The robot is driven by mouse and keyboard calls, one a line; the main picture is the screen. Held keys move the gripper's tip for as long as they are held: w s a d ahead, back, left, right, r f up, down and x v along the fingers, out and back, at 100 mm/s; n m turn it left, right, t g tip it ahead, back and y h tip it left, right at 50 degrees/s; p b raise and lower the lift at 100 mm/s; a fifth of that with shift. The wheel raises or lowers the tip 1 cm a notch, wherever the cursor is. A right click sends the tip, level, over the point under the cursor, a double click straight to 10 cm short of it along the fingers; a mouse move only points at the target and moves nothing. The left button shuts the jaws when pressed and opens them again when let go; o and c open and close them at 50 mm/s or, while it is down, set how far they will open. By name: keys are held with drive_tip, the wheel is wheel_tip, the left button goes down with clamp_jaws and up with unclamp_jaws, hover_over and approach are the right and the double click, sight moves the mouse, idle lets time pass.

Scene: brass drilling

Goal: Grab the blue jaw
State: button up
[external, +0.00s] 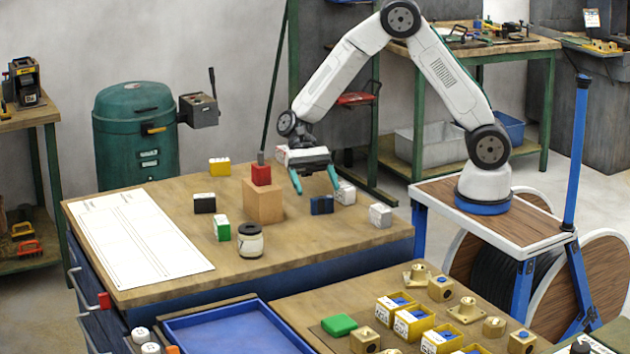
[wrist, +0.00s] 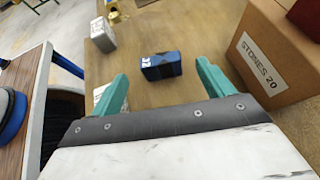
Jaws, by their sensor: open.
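The blue jaw (external: 322,205) is a small dark-blue block with a white label, lying on the wooden workbench. In the wrist view the blue jaw (wrist: 161,66) lies beyond my fingertips, roughly midway between them and closer to the top. My gripper (external: 315,183) is open, with its teal fingers pointing down above the bench near the block. In the wrist view my gripper (wrist: 162,82) shows both fingers spread apart with nothing between them.
A cardboard box (wrist: 268,55) marked "STONES 20" stands close to the right finger, with a red block (external: 261,174) on it. Grey-white blocks (external: 380,215) lie on the other side. Black (external: 204,203), green (external: 222,228) and yellow (external: 220,167) blocks and a jar (external: 250,241) are farther left.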

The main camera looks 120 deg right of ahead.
sight(322, 198)
drive_tip(key=x, duration=0.5)
drive_tip(key=shift+a+f, duration=0.15)
drive_tip(key=shift+a, duration=0.15)
drive_tip(key=c, duration=1.1)
